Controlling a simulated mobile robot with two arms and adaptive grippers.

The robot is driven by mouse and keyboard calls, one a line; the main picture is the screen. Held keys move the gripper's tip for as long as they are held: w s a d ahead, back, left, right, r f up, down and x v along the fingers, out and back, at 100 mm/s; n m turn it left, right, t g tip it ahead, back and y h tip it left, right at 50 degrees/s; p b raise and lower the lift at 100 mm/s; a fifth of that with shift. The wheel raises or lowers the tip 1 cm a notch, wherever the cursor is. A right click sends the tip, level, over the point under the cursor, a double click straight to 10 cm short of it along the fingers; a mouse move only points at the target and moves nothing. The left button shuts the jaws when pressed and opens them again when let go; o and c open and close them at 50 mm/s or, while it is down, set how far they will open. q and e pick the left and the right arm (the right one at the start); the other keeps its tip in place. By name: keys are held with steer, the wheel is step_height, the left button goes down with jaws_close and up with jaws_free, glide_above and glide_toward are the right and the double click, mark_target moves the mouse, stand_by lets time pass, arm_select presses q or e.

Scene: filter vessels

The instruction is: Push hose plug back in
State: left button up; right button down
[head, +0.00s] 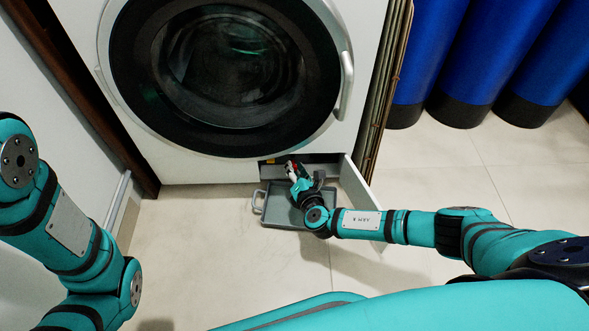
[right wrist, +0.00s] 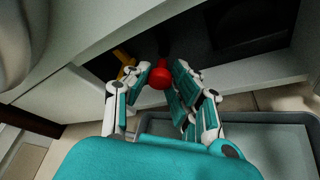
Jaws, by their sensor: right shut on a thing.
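The red hose plug (right wrist: 160,77) is at the dark opening low in the machine's front in the right wrist view. My right gripper (right wrist: 166,88) is shut on it, with one finger on each side. In the head view the right gripper (head: 293,172) is at the opening below the round door, above a grey tray. A small bit of red shows between its fingers there. The hose is mostly hidden in the dark opening, and I cannot tell how far the plug is seated. Only my left arm's links show, not its gripper.
The white washing machine (head: 215,166) has its service flap (head: 356,187) open to the right. The grey tray (head: 272,218) lies on the floor under the opening. A yellow part (right wrist: 125,61) is beside the plug. Blue cylinders (head: 478,70) stand at the right; floor there is clear.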

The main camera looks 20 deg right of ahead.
steer(key=w, duration=0.1)
steer(key=w+d+b, duration=0.1)
steer(key=w, duration=0.1)
steer(key=shift+w, duration=0.1)
steer(key=c, duration=1.1)
jaws_free()
